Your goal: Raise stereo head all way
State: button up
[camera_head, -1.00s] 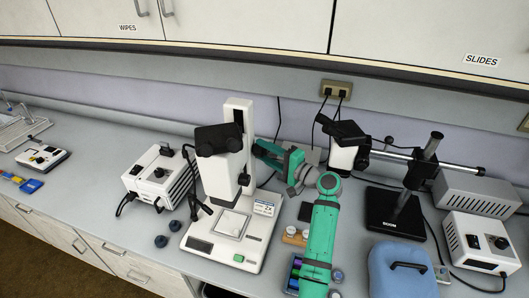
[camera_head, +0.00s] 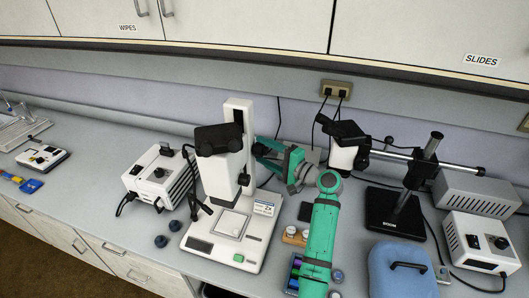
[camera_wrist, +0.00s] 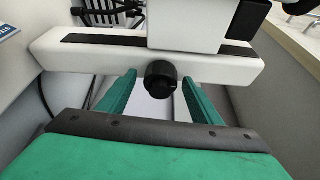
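The stereo microscope's white head (camera_head: 222,172) with black eyepieces (camera_head: 218,138) sits on an upright white column (camera_head: 239,112) above a white base (camera_head: 204,246). My gripper (camera_head: 257,151) is at the right side of the column, partly hidden by the head. In the wrist view, my gripper (camera_wrist: 158,95) has its green fingers apart, on either side of a round black knob (camera_wrist: 160,78). Gaps show between the knob and both fingers. The white column (camera_wrist: 110,60) with its dark strip runs across that view behind the knob.
A second microscope (camera_head: 343,150) on a boom stand (camera_head: 397,212) stands to the right of my arm. A white power box (camera_head: 158,178) is left of the stereo microscope. A blue case (camera_head: 402,275) and small jars lie near the front edge. Cables hang behind.

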jog(key=v, duration=1)
jog(key=shift+s+d, duration=0.25)
jog(key=shift+d, duration=0.05)
